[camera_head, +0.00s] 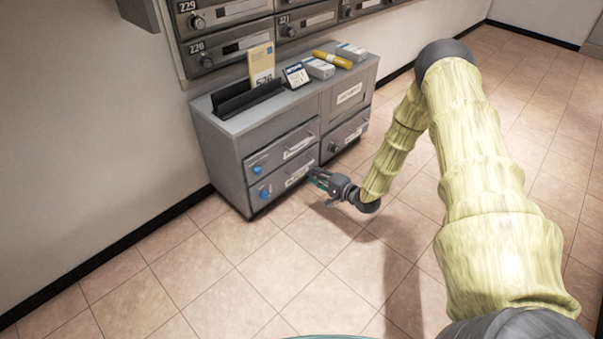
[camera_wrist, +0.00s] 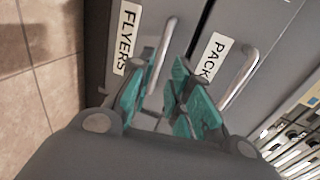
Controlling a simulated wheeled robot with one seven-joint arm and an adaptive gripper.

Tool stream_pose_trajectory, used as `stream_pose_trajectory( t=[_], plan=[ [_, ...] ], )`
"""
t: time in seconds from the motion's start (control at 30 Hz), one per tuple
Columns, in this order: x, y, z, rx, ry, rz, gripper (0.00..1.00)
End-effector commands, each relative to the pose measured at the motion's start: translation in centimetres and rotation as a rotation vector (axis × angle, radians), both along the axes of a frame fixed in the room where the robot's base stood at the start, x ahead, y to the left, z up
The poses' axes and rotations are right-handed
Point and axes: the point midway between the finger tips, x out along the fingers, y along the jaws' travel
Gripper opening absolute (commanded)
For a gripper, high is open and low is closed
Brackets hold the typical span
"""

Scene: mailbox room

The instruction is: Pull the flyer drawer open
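The flyer drawer is the lower left drawer (camera_head: 278,187) of the grey cabinet, and its front looks flush, so it appears shut. Its FLYERS label (camera_wrist: 128,37) and thin metal bar handle (camera_wrist: 165,42) show in the wrist view. My gripper (camera_head: 318,180) is at the right part of this drawer front. In the wrist view my gripper (camera_wrist: 161,68) has its teal fingers apart, with the handle between the fingertips. No firm contact with the handle shows. My gripper hides part of the handle in the head view.
The drawer above, labelled PACK... (camera_wrist: 216,55), has a similar handle (camera_wrist: 240,78) close to my right finger. On the cabinet top (camera_head: 225,110) are a black tray, an envelope, small boxes and a yellow roll (camera_head: 332,60). The tiled floor (camera_head: 225,275) in front is clear.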

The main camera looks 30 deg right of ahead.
Motion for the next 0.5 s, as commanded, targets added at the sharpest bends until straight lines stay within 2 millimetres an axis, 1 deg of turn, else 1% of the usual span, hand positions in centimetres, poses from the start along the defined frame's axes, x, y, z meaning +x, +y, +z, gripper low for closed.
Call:
stream_pose_trajectory(
  t=[0.03, 0.3, 0.5],
  plan=[
    [0.9, 0.4, -0.6, -0.001, -0.002, 0.002, 0.19],
    [4.7, 1.8, -1.4, -0.001, -0.002, 0.001, 0.19],
    [6.5, 2.4, -1.7, -0.002, -0.001, 0.001, 0.19]
  ],
)
